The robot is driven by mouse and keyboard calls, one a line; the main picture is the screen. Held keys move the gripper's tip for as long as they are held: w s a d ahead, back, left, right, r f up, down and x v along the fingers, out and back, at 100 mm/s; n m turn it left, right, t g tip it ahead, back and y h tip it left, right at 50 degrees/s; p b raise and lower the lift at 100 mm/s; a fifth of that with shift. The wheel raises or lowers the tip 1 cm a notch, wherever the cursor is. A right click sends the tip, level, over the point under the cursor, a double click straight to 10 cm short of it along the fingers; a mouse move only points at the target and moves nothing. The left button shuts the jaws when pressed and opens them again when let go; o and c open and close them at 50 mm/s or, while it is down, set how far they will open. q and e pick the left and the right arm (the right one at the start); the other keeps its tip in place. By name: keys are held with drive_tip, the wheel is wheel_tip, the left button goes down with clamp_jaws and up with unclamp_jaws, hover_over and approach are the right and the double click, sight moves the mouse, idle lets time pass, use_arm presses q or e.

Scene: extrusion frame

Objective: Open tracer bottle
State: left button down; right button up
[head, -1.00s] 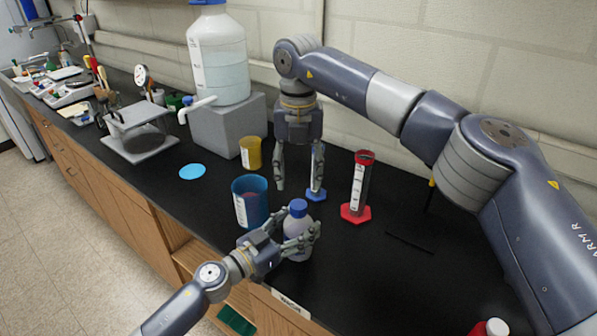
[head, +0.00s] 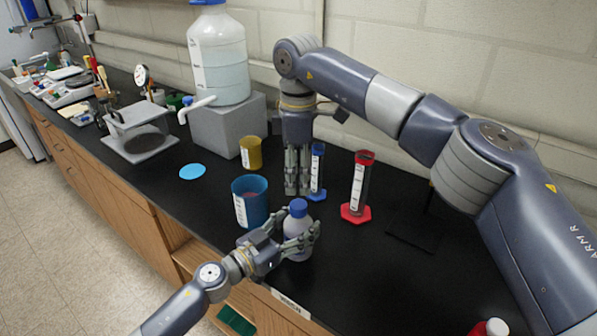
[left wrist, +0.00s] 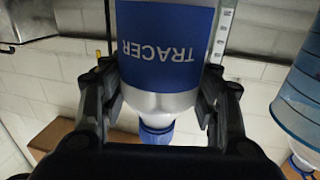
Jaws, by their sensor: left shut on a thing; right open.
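The tracer bottle (head: 297,232) is a small translucent bottle with a blue cap (head: 298,208), upright on the black bench near its front edge. In the left wrist view its blue label (left wrist: 167,45) reads TRACER and the blue cap (left wrist: 157,132) is on it. My left gripper (head: 297,240) is shut around the bottle's body from the front left; its fingers also show in the left wrist view (left wrist: 160,100). My right gripper (head: 297,190) points down behind the bottle, apart from the cap. Its fingers overlap from this angle, so the gap between them is hardly seen.
A blue beaker (head: 250,203) stands just left of the bottle. A blue-based cylinder (head: 317,172) and a red-based cylinder (head: 358,188) stand behind, close to my right gripper. A yellow beaker (head: 251,152) is farther back.

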sight(298, 204)
drive_tip(key=shift+m, duration=1.1)
drive_tip(key=shift+f, duration=0.25)
wheel_tip(298, 204, down, 8)
drive_tip(key=shift+r, duration=0.2)
drive_tip(key=shift+c, duration=0.3)
